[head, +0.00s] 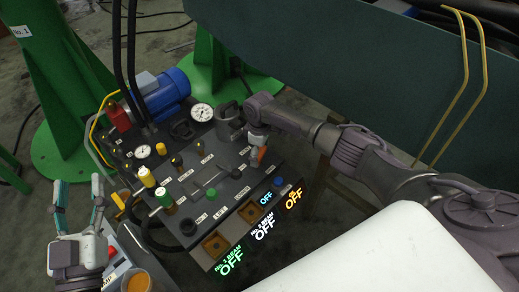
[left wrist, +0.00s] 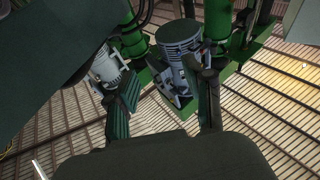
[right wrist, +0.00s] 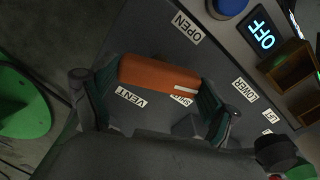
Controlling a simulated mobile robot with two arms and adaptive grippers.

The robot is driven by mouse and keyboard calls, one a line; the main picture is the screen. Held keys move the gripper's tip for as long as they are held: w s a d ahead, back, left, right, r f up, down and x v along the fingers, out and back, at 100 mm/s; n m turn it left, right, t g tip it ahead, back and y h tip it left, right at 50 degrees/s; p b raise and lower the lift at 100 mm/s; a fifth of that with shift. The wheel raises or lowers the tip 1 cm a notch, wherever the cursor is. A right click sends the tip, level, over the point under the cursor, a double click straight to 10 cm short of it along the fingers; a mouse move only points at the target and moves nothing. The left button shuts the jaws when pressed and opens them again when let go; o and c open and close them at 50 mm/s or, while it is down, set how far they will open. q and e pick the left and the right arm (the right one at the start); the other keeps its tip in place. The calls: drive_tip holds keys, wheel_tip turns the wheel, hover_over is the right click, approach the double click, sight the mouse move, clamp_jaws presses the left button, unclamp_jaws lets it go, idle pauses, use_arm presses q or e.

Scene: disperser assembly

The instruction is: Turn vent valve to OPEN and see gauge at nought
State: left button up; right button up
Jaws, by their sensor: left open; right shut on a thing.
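The vent valve's orange handle (right wrist: 160,76) lies between the fingers of my right gripper (right wrist: 150,95), which is shut on it. The handle has a white mark at its right end. The OPEN label (right wrist: 186,27) is above it, and the VENT label (right wrist: 131,97) and a partly hidden SHUT label are below. In the head view the orange handle (head: 261,154) shows at the console's right side under my right gripper (head: 258,140). A larger gauge (head: 202,112) and a smaller gauge (head: 143,151) face up; their readings are too small to tell. My left gripper (head: 78,188) is open and empty, left of the console.
The dark console (head: 226,183) carries several knobs, levers and labels. Lit OFF displays (head: 264,230) line its front edge. A blue motor (head: 168,91) and hoses stand behind it. Green stands (head: 68,85) are at the left. A white surface (head: 370,255) is at the front right.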

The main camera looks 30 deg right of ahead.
drive_tip(key=n+p, duration=0.2)
drive_tip(key=n, duration=0.3)
drive_tip(key=shift+a+n, duration=0.1)
drive_tip(key=shift+n, duration=3.1)
use_arm(q)
wheel_tip(320, 180, down, 10)
drive_tip(key=s+a+g+y, duration=0.1)
drive_tip(key=g+y, duration=0.1)
drive_tip(key=g, duration=0.4)
drive_tip(key=shift+a+g, duration=0.4)
use_arm(e)
drive_tip(key=shift+n, duration=1.1)
drive_tip(key=o, duration=0.9)
use_arm(q)
drive_tip(key=shift+f, duration=0.1)
